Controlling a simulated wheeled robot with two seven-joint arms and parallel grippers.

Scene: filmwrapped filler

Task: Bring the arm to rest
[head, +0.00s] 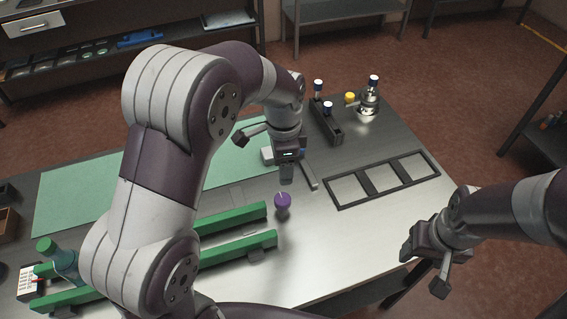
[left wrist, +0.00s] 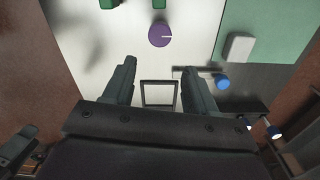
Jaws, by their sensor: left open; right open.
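My left arm reaches in from the left across the table (head: 330,240). Its gripper (head: 280,166) is over the middle of the table, pointing down, above and behind a purple knob (head: 282,200). In the left wrist view its two fingers (left wrist: 160,82) are apart with nothing between them at their tips; the purple knob (left wrist: 160,34) shows beyond them. My right gripper (head: 424,268) is off the table's right front edge, open and empty. Both grippers appear clear of all objects.
A black three-pane frame (head: 362,183) lies right of the left gripper. A dark rack (head: 326,122) with blue-capped vials and a metal stand (head: 367,108) are at the back. Green rails (head: 233,243) and a green-capped bottle (head: 64,262) are at front left. The right front tabletop is clear.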

